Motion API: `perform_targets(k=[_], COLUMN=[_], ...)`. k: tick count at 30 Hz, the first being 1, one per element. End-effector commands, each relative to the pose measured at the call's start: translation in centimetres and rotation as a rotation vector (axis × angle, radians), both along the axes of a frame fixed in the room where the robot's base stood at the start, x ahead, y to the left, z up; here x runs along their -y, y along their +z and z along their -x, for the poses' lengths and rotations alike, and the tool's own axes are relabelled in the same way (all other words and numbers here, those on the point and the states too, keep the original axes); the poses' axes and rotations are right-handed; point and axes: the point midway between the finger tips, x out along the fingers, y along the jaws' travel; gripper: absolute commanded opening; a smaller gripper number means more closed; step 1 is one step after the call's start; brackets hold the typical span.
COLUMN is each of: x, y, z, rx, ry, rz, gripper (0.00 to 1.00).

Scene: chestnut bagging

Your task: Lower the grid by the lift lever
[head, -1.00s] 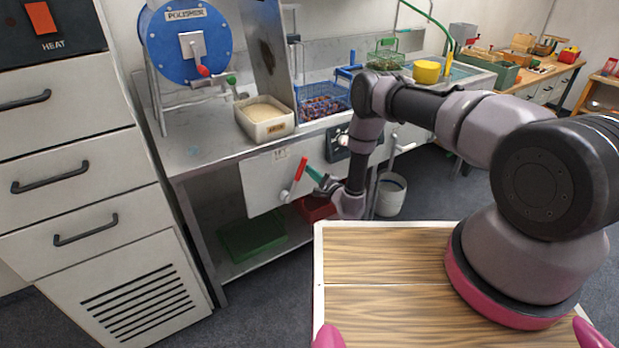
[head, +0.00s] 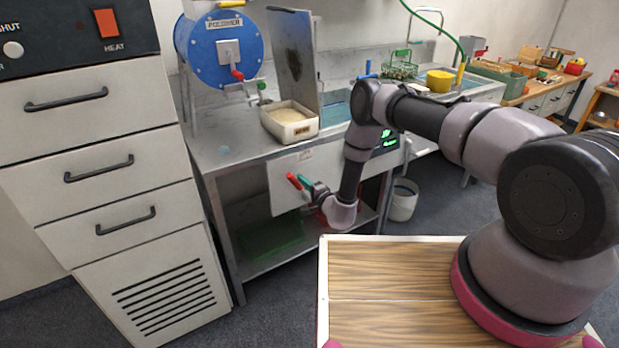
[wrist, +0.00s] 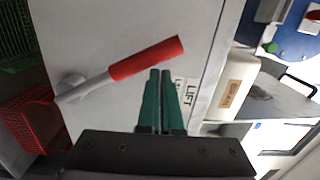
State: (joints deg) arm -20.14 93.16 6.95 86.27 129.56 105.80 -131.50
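The lift lever (wrist: 147,58), a light rod with a red grip, is mounted on a pale panel beside a LIFT label. In the head view its red grip (head: 294,181) tilts to the upper left. My gripper (wrist: 160,72) has its green fingers nearly together, with nothing between them. Its tips are just beside the red grip; I cannot tell whether they touch it. The tank (head: 337,106) behind the panel shows a bluish surface; the grid and its chestnuts do not show there. A blue handle (head: 369,70) shows behind my arm.
A white labelled bin (head: 290,134) stands on the counter below the blue polisher (head: 222,52). The drawer cabinet (head: 110,160) is at left. A green crate (head: 270,238) lies on the shelf below. A white bucket (head: 403,202) stands on the floor.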

Motion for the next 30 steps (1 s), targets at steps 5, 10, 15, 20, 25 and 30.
perform_targets(k=[5,10,15,20,25,30], x=[-1.6,-2.5,-3.0,-3.3,-3.5,-3.6], y=[-0.8,-1.6,-2.0,-2.2,-2.3,-2.4], z=[1.1,1.7,2.0,2.2,2.4,2.6], rx=[-0.001,-0.001,-0.001,-0.001,-0.002,-0.005], ry=[0.002,0.001,0.001,0.004,0.007,0.011], rz=[-0.002,-0.001,-0.001,-0.001,0.001,0.002], gripper=[0.0,0.0,0.0,0.0,0.0,0.0])
